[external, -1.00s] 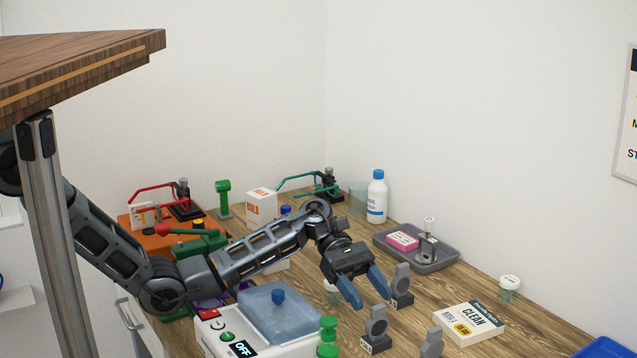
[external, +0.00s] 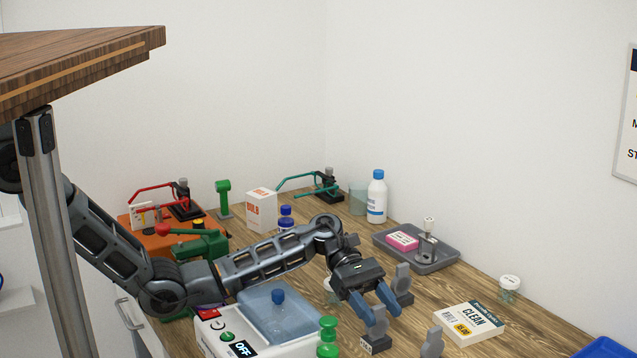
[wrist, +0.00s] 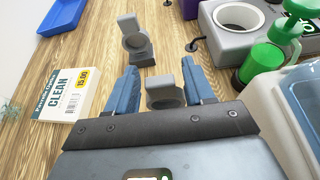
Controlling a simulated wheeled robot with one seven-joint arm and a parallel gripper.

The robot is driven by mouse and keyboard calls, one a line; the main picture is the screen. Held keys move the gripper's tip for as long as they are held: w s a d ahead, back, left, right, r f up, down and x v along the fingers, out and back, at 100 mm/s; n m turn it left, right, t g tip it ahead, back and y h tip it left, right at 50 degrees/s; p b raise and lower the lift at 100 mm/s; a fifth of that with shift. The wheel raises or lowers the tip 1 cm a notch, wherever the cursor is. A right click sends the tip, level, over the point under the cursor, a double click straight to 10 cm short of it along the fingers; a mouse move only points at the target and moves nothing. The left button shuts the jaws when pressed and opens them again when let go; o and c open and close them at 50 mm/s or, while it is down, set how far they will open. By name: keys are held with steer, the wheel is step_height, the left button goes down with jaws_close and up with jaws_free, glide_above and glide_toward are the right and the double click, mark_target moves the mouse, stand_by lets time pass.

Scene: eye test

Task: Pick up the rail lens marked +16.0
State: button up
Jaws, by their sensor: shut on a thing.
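My gripper (external: 379,310) points down at the bench and is shut on a grey rail lens (external: 377,326), with one blue finger on each side. In the wrist view the held lens (wrist: 164,98) sits between the fingers (wrist: 160,88). It appears upright at bench level. A second grey rail lens (external: 433,342) stands in front of it, also in the wrist view (wrist: 136,40). A third (external: 403,280) stands just behind my gripper, partly covered. The label on the held lens's base is too small to read, so I cannot tell which is +16.0.
A CLEAN box (external: 468,324) lies to the right. A grey tray (external: 450,258) and a lidded jar (external: 509,288) are behind. A blue tray (wrist: 62,16) is at the edge.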

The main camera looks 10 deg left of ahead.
jaws_close()
steer(key=shift+r, duration=0.15)
